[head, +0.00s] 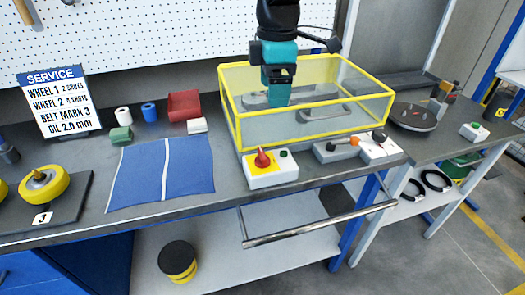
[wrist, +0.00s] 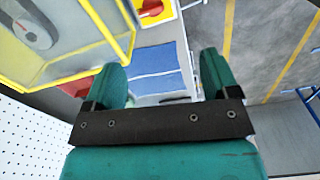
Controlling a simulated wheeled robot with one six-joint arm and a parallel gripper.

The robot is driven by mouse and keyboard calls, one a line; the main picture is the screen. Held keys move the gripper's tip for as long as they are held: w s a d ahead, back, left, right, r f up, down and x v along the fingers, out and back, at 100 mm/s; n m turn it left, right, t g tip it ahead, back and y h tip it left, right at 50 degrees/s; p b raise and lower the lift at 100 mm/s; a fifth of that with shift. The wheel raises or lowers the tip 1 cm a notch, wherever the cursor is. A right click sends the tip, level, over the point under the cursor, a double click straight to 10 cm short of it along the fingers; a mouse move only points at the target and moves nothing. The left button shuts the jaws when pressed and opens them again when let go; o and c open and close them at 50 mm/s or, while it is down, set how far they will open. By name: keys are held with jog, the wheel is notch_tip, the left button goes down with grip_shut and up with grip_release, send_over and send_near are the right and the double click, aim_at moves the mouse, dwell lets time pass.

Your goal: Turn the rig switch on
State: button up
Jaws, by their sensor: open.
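A white switch box (head: 270,176) with a red rotary knob (head: 263,157) on a yellow plate and a dark green button sits at the bench's front edge, before the yellow-framed clear guard. The red knob on its yellow plate also shows at the top of the wrist view (wrist: 151,8). My gripper (head: 277,100) is at the guard, behind and above the switch box, apart from the knob. In the wrist view its two teal fingers (wrist: 163,75) are spread wide with nothing between them. The knob's setting is too small to read.
The clear guard (head: 231,112) covers grey wheel parts. Right of the switch box are an orange-tipped lever (head: 347,143) and a white box with a black knob (head: 381,150). A blue mat (head: 185,172) lies left. A metal rail (head: 320,223) juts out below the bench front.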

jog(key=w+a+f+n, duration=0.1)
jog(key=w+a, duration=0.1)
jog(key=p, duration=0.3)
send_near(262, 153)
notch_tip(262, 153, down, 10)
jog(key=shift+w+r, duration=0.1)
jog(key=c, duration=0.9)
